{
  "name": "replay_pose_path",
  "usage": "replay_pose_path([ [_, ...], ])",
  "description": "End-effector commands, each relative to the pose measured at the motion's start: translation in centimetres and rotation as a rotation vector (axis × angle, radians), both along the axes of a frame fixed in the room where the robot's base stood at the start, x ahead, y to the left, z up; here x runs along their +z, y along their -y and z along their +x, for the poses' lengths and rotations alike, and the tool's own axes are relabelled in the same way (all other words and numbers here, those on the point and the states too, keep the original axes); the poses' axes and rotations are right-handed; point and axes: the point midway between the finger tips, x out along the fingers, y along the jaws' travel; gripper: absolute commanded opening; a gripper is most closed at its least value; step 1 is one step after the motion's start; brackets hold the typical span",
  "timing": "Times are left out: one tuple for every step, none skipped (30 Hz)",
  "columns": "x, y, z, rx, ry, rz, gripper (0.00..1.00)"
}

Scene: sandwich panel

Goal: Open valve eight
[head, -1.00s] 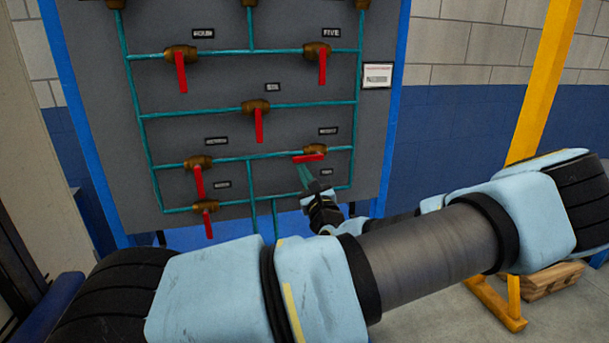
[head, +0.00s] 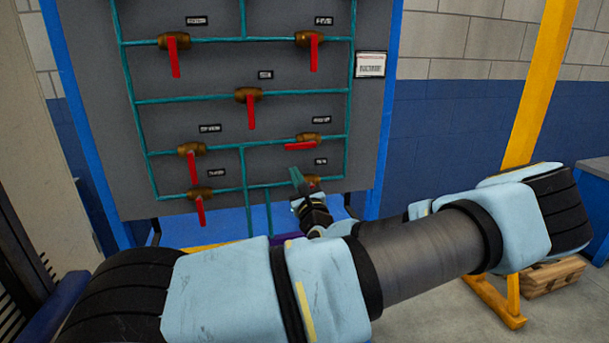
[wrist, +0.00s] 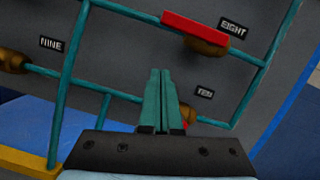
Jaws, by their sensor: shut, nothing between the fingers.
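Valve eight has a brass body (head: 308,138) and a red handle (head: 300,146) lying roughly level along its pipe, at the panel's lower right. In the wrist view its red handle (wrist: 195,27) and brass body (wrist: 208,47) are at the top, beside the EIGHT label (wrist: 232,29). My gripper (head: 296,172) is just below the handle in the head view. In the wrist view its teal fingers (wrist: 161,72) are together and empty, pointing at the panel below and left of the handle. They appear apart from it; the exact depth is unclear.
Valve ten (wrist: 188,114) is partly hidden behind my fingers. Valve nine (head: 200,192) and several other valves have handles hanging down. Teal pipes (head: 240,93) cross the grey panel. A yellow post (head: 540,85) stands to the right.

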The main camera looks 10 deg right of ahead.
Motion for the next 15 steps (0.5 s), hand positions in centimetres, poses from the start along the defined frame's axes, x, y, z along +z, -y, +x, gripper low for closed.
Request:
replay_pose_path([
  [-0.4,0.6,-1.2,-0.007,-0.001,-0.002,0.0],
  [-0.6,0.6,-1.8,-0.007,-0.002,-0.002,0.0],
  [-0.8,0.7,-2.5,-0.008,-0.002,-0.001,0.0],
  [-0.9,0.8,-3.0,-0.008,-0.002,-0.001,0.0],
  [-1.0,0.9,-3.6,-0.007,-0.001,-0.002,0.0],
  [-1.2,1.0,-4.3,-0.008,-0.002,-0.001,0.0],
  [-1.3,1.0,-4.9,-0.008,-0.001,-0.001,0.0],
  [-1.4,1.2,-5.4,-0.008,-0.001,-0.002,0.0],
  [-1.6,1.2,-6.1,-0.008,-0.002,-0.001,0.0],
  [-1.7,1.3,-6.6,-0.008,-0.002,-0.001,0.0],
  [-1.8,1.3,-7.1,-0.007,-0.002,-0.002,0.0],
  [-1.9,1.4,-7.6,-0.008,-0.002,-0.001,0.0],
  [-2.0,1.5,-8.0,-0.007,-0.001,-0.002,0.0],
  [-2.0,1.5,-8.3,-0.006,0.0,-0.002,0.0],
  [-2.1,1.5,-8.7,-0.007,-0.001,-0.002,0.0],
])
